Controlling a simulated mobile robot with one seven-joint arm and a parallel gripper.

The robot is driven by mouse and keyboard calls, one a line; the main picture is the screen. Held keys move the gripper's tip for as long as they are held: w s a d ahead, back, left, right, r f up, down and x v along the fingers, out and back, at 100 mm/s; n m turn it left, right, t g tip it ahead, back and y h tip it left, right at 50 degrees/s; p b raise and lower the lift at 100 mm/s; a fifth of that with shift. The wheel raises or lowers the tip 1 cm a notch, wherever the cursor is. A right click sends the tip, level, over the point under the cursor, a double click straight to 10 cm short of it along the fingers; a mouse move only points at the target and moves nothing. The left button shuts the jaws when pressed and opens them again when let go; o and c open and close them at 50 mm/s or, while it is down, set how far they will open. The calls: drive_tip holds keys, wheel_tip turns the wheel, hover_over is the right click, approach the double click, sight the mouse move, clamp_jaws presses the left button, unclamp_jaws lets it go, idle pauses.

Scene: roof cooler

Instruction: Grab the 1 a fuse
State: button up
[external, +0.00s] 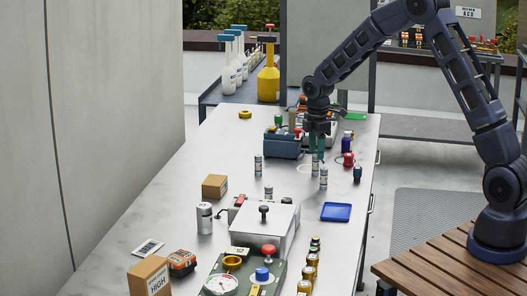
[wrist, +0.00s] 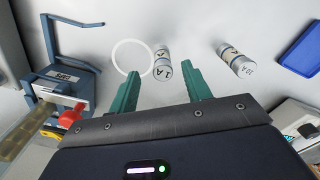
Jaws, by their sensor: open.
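The 1 A fuse (wrist: 162,65) is a small silver cylinder with a printed band and dark lettering. In the wrist view it stands ahead of the gap between my fingertips. In the external view it appears to be the cylinder (external: 315,167) just below my gripper (external: 317,145). My gripper, with green fingers (wrist: 160,84), is open and empty over the table. A similar 10 A fuse (wrist: 238,60) stands to the right in the wrist view and also shows close by in the external view (external: 323,178).
A white ring (wrist: 132,57) lies beside the 1 A fuse. A blue-framed device (wrist: 66,85) with a red knob is left in the wrist view. A blue tray (external: 336,212) lies nearer the camera. More cylinders (external: 258,165) stand to the left. A grey box (external: 265,222) stands in front.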

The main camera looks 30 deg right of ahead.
sight(316, 161)
wheel_tip(316, 161, down, 5)
drive_tip(key=shift+s+a+r, duration=0.1)
clamp_jaws()
idle(0.3)
drive_tip(key=shift+r, duration=0.1)
